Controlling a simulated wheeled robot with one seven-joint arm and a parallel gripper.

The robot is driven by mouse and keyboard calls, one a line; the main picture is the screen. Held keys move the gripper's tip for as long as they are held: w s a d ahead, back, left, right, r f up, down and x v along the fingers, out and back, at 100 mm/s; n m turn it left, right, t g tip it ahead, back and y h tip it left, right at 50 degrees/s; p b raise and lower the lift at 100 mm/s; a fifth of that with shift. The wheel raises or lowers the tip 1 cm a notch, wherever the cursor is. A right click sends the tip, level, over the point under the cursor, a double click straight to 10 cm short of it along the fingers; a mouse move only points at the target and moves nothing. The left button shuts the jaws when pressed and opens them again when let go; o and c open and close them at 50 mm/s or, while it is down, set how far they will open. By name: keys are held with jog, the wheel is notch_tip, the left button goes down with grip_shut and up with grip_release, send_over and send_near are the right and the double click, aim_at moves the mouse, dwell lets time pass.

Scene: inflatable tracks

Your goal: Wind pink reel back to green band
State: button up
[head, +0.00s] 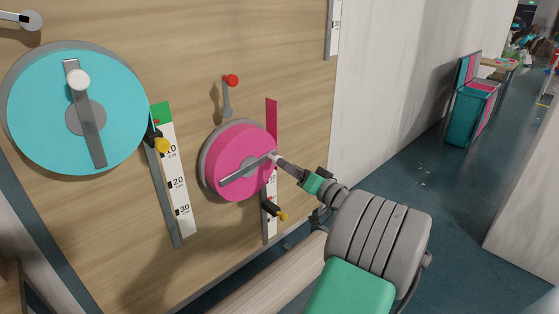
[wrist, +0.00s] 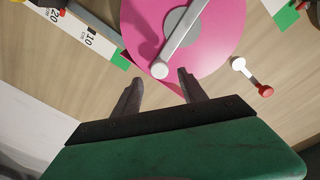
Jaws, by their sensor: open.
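The pink reel (head: 232,150) is mounted on the wooden panel, with a grey crank bar (head: 245,175) across its face. The wrist view shows the pink reel (wrist: 225,40), its crank bar (wrist: 185,35) and a pale knob (wrist: 160,69) at the bar's end. My gripper (head: 276,158) is at the reel's right side; in the wrist view its open fingers (wrist: 158,80) stand on either side of the knob. Contact cannot be told. The scale's green band (wrist: 121,61) shows beside the reel. The yellow-tipped pointer (head: 281,217) is low on the pink reel's scale (head: 267,234), well away from the band.
A cyan reel (head: 35,110) with its own scale (head: 178,190) and green band (head: 160,112) is at left. A red-tipped lever (head: 228,98) stands just above the pink reel. A teal and pink bin (head: 470,115) stands far right. Open floor (head: 440,190) lies right of the panel.

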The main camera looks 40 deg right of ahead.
jog(key=w+p, duration=0.1)
jog(key=w, duration=0.4)
jog(key=shift+w, duration=0.25)
grip_shut()
dwell(1.1)
